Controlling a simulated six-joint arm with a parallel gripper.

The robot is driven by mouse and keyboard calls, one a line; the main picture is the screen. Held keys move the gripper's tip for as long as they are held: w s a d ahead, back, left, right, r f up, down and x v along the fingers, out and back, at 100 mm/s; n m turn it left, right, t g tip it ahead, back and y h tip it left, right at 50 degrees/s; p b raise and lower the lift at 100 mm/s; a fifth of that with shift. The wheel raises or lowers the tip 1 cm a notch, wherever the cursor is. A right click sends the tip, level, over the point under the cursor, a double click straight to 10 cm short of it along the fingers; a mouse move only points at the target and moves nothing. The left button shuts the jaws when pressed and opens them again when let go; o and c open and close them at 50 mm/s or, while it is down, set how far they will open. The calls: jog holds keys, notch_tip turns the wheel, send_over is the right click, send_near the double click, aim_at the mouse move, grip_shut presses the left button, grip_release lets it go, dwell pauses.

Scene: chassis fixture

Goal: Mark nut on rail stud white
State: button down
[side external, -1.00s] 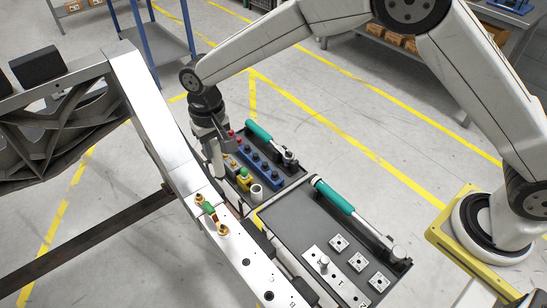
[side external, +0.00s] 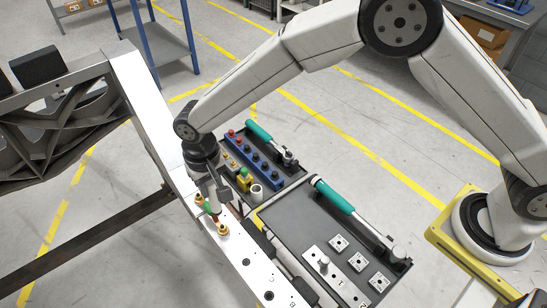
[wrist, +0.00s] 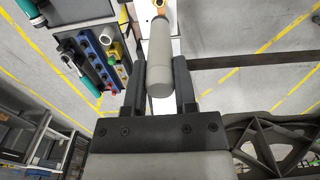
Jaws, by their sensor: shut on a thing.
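My gripper (side external: 212,196) is over the white rail (side external: 240,252) in the side view, close to its brass fittings. In the wrist view my gripper (wrist: 158,75) is shut on a light grey, round-ended marker (wrist: 160,52), which points away from the wrist. A brass nut on a stud (side external: 222,230) stands just below and right of the gripper. Another brass fitting (side external: 199,199) is beside the gripper, with a green piece between the two. The marker's tip is hidden, so I cannot tell whether it touches a nut. I see no clear white mark.
A dark tray beside the rail holds a blue socket strip (side external: 254,162), a teal-handled tool (side external: 258,132), a yellow block (side external: 243,182) and a white ring (side external: 257,191). A second tray holds another teal-handled tool (side external: 335,196) and numbered plates. A dark lattice frame (side external: 60,130) joins the rail at left.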

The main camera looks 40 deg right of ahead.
aim_at(215, 199)
jog(key=shift+f, duration=0.15)
jog(key=shift+f, duration=2.2)
dwell(0.5)
jog(key=shift+s+f, duration=0.1)
jog(key=shift+s, duration=0.5)
dwell(0.7)
jog(key=shift+w, duration=0.55)
dwell(0.5)
